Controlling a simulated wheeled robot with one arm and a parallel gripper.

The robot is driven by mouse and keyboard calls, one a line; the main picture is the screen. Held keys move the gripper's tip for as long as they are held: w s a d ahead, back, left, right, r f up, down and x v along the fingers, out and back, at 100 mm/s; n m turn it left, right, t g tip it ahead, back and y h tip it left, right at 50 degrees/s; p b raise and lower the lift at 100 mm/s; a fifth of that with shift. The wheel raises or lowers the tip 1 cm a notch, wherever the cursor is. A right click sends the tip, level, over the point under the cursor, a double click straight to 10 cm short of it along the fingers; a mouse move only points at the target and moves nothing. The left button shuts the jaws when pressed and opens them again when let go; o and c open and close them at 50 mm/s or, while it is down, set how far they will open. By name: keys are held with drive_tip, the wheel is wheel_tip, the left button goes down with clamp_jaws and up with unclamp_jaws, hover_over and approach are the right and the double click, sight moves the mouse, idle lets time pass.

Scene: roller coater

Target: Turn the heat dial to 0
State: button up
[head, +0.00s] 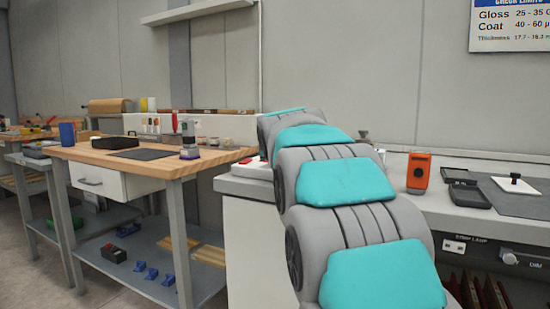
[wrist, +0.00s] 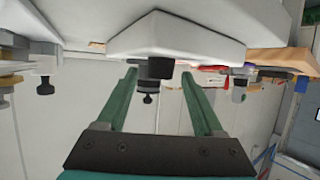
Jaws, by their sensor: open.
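No heat dial with a readable mark or number shows in either view. In the wrist view, which looks upside down, my gripper (wrist: 158,75) is open, with two green fingers apart and nothing held. A black knob-like part (wrist: 155,70) on a pale block (wrist: 185,48) shows between the fingertips; I cannot tell whether it is the dial or whether the fingers touch it. In the head view my grey and teal arm reaches away over the pale counter (head: 242,187) and hides much of it. My gripper is hidden there.
A lamp dimmer knob (head: 509,257) is on the counter front. A wooden bench (head: 95,157) with tools stands left. Wall behind.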

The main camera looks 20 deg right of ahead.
drive_tip(key=shift+x, duration=1)
clamp_jaws()
